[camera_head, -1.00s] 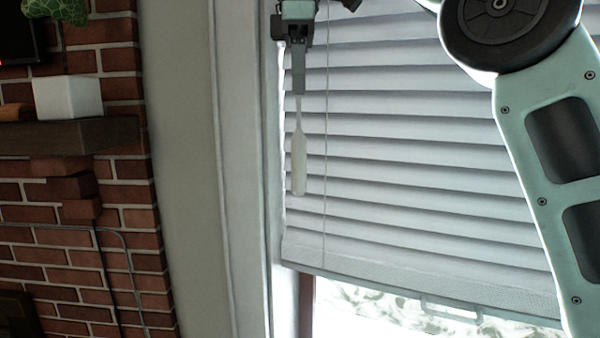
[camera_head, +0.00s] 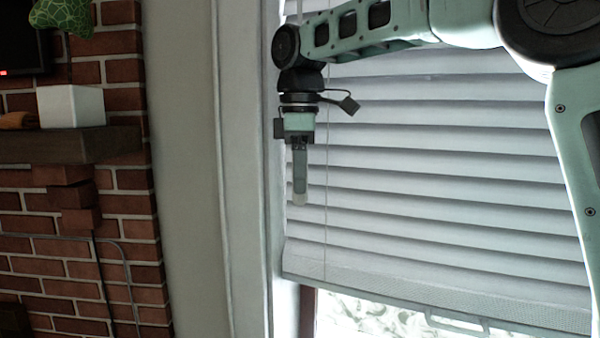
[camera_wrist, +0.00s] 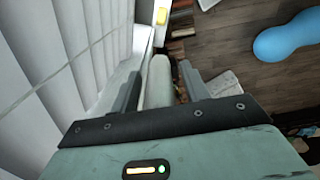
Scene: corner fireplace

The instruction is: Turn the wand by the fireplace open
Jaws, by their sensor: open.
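The wand (camera_head: 299,200) is a pale, slim handle hanging upright in front of the left side of the white blinds (camera_head: 420,165). My gripper points straight down. In the wrist view the wand (camera_wrist: 159,82) lies between the two grey fingers, which stand open on either side of it. A gap shows at the left finger; contact at the right finger cannot be told. The blind slats are tilted, with dark lines between them.
The window frame (camera_head: 240,180) is close to the left of my gripper. A brick fireplace wall (camera_head: 110,265) with a wooden mantel (camera_head: 70,145) and a white box (camera_head: 70,106) stands farther left. A blue rounded object (camera_wrist: 290,38) lies on the wooden floor.

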